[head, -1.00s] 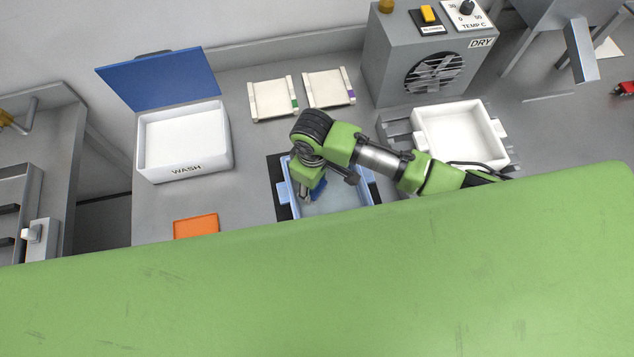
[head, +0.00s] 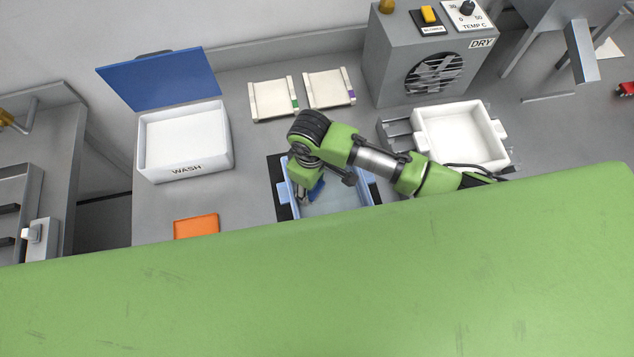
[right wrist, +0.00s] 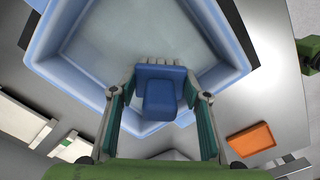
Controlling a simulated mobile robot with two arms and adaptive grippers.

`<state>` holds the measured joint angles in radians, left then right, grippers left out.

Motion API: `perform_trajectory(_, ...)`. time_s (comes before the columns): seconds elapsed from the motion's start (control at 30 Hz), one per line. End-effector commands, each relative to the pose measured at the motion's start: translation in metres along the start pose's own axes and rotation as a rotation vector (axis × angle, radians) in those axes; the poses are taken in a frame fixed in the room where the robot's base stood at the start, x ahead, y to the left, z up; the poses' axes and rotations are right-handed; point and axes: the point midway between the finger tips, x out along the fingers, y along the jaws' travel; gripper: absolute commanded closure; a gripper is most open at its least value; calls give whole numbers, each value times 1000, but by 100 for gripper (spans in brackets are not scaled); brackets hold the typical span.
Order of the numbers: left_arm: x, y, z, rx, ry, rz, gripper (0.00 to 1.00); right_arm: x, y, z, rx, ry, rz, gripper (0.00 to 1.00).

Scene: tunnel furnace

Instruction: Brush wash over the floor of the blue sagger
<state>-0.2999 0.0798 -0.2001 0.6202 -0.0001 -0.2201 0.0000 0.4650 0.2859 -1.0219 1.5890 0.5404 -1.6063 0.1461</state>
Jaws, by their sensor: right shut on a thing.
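The blue sagger (head: 290,204) is a light blue open box on a dark mat, partly hidden by my right arm and the green surface in front. Its wall (right wrist: 72,85) and pale, wet-looking floor (right wrist: 120,45) show in the right wrist view. My right gripper (head: 306,196) is over the left part of the sagger. In the right wrist view the gripper (right wrist: 160,97) is shut on the blue brush (right wrist: 160,92), with pale bristles beyond it at the floor; exact contact is unclear. The white wash box (head: 184,168) has its blue lid open. My left gripper is out of view.
An orange tray (head: 196,226) lies left of the sagger. Two pale slabs (head: 274,99) lie behind it. A white sagger (head: 459,134) sits on a rack at right, in front of the grey dryer (head: 400,70). The bench between wash box and sagger is clear.

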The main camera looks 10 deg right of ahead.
Motion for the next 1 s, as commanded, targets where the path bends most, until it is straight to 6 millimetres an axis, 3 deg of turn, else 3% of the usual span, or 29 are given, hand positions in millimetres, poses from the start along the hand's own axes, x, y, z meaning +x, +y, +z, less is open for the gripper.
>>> perform_trajectory(0.17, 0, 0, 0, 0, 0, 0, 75, -1, -4, -5, 1, 1, 1, 74)
perform_trajectory(0.6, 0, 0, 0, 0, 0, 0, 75, 0, 14, 13, 1, 1, 0, 74)
perform_trajectory(1.0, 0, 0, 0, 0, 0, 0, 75, 0, -4, -4, 0, 1, -1, 74)
